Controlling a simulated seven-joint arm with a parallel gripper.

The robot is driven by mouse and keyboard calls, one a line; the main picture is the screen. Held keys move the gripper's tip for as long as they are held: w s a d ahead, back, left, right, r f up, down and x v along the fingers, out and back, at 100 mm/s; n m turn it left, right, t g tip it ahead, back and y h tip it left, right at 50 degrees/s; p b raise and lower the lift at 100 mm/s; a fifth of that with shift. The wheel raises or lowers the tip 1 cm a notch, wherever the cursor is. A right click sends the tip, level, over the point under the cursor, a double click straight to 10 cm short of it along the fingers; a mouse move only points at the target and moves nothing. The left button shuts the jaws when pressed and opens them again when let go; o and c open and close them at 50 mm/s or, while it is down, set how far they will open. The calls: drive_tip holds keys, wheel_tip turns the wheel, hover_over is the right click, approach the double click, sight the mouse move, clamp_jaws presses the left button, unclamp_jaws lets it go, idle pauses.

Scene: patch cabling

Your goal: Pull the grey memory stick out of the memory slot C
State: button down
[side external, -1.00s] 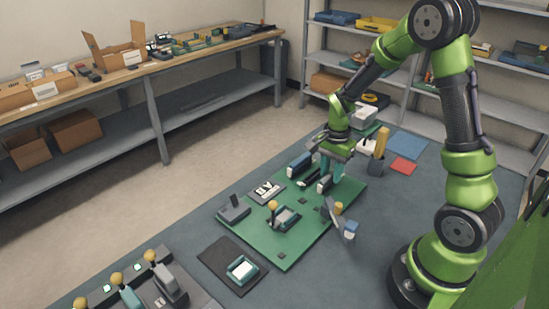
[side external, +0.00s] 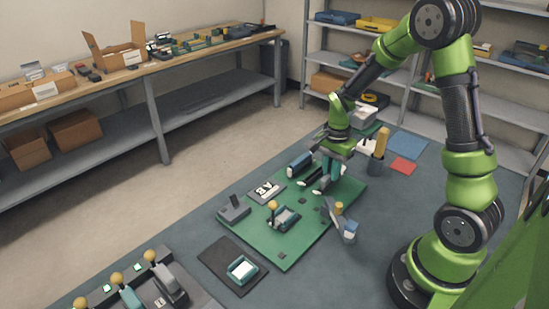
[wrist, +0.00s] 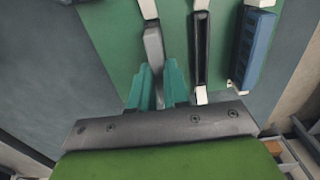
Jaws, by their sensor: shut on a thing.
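My gripper (side external: 329,172) is low over the far part of the green board (side external: 290,240). In the wrist view its two teal fingers (wrist: 160,86) are shut on the grey memory stick (wrist: 154,50), which sticks out beyond them. A white latch (wrist: 148,8) is at the stick's far end. I cannot read any slot letter. The fingers hide the stick's near part, so I cannot tell whether its lower edge is in a slot.
A blue module (wrist: 253,48) stands to the right of the black slot. On the board are a yellow-knobbed lever (side external: 273,207) and an AB label plate (side external: 266,190).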

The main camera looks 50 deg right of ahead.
drive_tip(key=shift+r, duration=0.65)
idle(0.5)
drive_tip(key=shift+r, duration=1.3)
